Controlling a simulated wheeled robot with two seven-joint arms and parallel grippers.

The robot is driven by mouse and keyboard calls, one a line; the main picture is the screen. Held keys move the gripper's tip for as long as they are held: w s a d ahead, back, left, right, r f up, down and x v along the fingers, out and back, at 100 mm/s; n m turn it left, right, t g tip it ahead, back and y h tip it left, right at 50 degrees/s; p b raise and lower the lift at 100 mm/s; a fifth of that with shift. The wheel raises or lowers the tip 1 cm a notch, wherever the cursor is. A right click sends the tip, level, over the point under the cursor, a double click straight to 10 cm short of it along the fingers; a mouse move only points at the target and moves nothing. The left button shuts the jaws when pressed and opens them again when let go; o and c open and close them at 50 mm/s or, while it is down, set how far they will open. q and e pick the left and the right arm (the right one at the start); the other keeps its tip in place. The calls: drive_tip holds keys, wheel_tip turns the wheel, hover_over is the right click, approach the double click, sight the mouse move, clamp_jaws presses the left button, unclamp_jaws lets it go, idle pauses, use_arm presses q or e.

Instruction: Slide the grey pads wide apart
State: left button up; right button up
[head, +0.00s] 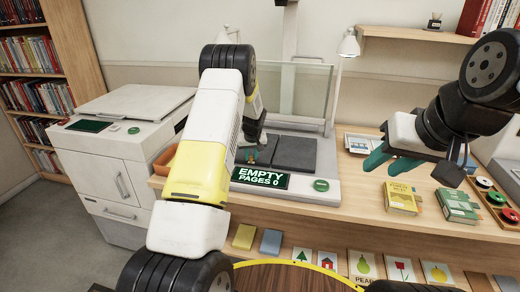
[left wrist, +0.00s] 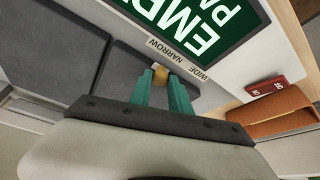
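The scanner (head: 328,186) stands on the counter with two dark grey pads, the right pad (head: 295,153) and the left pad (head: 262,150). The pads lie close together, with a thin gap. In the left wrist view, parts of the left pad (left wrist: 125,80) and right pad (left wrist: 45,50) show. A small tan knob (left wrist: 160,72) sits at the left pad's front edge, by a label (left wrist: 180,59) reading NARROW and WIDE. My left gripper (left wrist: 161,80) has its teal fingers around the knob; it also shows in the head view (head: 250,154), partly hidden. My right gripper (head: 384,161) is open and empty above the counter.
The display (head: 261,178) reads "EMPTY PAGES 0", with a green button (head: 321,185) to its right. A glass panel (head: 301,92) rises behind the pads. A yellow book (head: 399,198) and a green book (head: 457,206) lie at the right. An orange-brown tray (left wrist: 270,114) is beside the scanner.

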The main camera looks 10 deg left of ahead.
use_arm(q)
clamp_jaws()
idle(1.0)
drive_tip(key=shift+a, duration=1.9)
drive_tip(key=o, duration=0.8)
unclamp_jaws()
drive_tip(key=shift+d, duration=0.1)
drive_tip(key=shift+r, duration=0.2)
drive_tip(key=v, duration=0.7)
drive_tip(key=shift+r, duration=0.2)
